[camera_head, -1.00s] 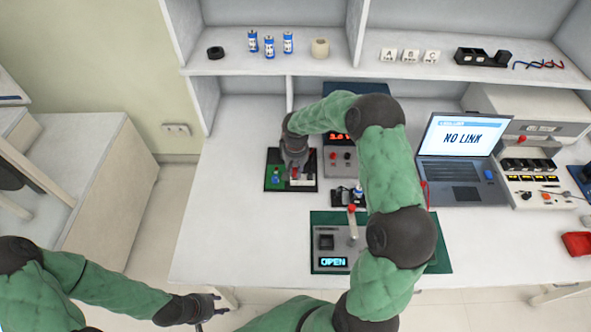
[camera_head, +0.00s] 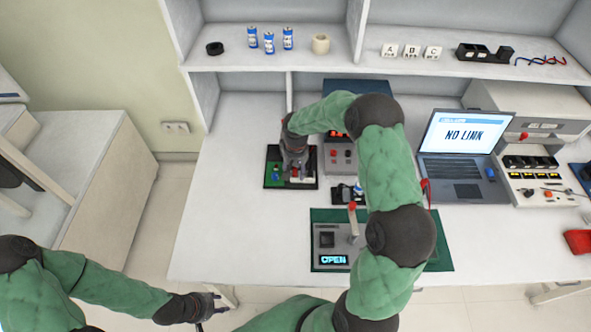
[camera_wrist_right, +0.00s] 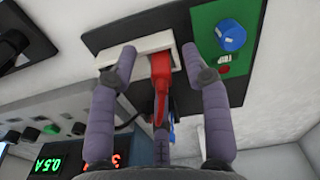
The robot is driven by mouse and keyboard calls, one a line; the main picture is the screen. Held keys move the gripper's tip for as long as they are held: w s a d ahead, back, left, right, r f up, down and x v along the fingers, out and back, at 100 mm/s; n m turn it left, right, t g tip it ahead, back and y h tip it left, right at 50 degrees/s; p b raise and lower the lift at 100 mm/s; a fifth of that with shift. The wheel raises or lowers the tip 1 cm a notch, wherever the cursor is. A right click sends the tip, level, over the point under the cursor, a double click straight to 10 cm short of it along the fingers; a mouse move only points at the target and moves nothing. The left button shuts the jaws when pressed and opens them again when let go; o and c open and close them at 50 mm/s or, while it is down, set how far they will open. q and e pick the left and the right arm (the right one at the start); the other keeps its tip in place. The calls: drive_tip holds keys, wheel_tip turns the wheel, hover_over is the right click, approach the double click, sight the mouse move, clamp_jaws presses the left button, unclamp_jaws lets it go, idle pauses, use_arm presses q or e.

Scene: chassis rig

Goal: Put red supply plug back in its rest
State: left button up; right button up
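The red supply plug (camera_wrist_right: 160,82) stands with its end at the white rest (camera_wrist_right: 135,58) on a black board (camera_wrist_right: 108,32); I cannot tell how deep it sits. In the head view, the red plug (camera_head: 295,172) is mostly hidden under my right gripper (camera_head: 294,170). In the right wrist view, my right gripper (camera_wrist_right: 158,62) is open, with one finger on each side of the plug and gaps between them. My left gripper (camera_head: 222,304) is open and empty, low in front of the table's left part.
The board has a green panel (camera_wrist_right: 222,52) with a blue knob. A power supply (camera_head: 341,160) stands just right of it. A grey box reading OPEN (camera_head: 326,236) with a red-tipped lever, and a laptop (camera_head: 462,145), stand further right. The table's left front (camera_head: 225,240) is clear.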

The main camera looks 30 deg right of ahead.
sight(296, 170)
drive_tip(key=shift+r, duration=0.1)
wheel_tip(296, 170, up, 12)
drive_tip(key=shift+s, duration=0.15)
idle(0.5)
idle(0.4)
